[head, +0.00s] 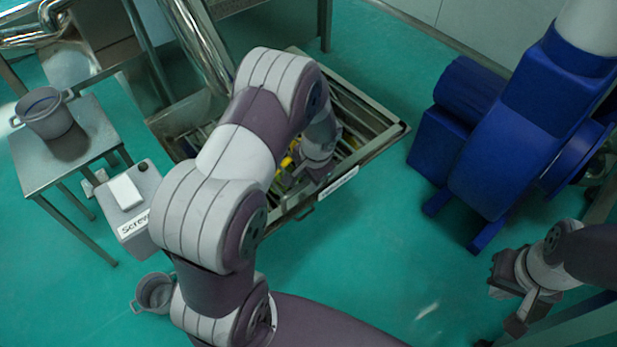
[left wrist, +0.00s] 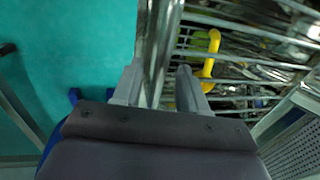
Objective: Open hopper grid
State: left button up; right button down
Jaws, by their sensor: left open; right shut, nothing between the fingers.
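The hopper grid (head: 368,127), a metal frame with parallel bars, lies over the hopper in the middle of the head view, partly hidden by my left arm. My left gripper (left wrist: 158,86) is open in the left wrist view. Its two fingers stand on either side of a shiny metal rail (left wrist: 161,40) at the grid's edge; whether they touch it I cannot tell. In the head view my left gripper is mostly hidden behind its own wrist, low over the grid's front side. My right gripper (head: 509,300) is shut and empty at the lower right, away from the grid.
A yellow object (left wrist: 211,55) shows at the grid bars. A blue machine (head: 500,150) stands right of the hopper. A side table (head: 85,150) holds a metal pot (head: 45,115); another pot (head: 155,292) is on the floor. Green floor is clear between hopper and blue machine.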

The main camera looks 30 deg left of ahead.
pick_arm(q)
jog(key=shift+r, duration=0.1)
grip_shut()
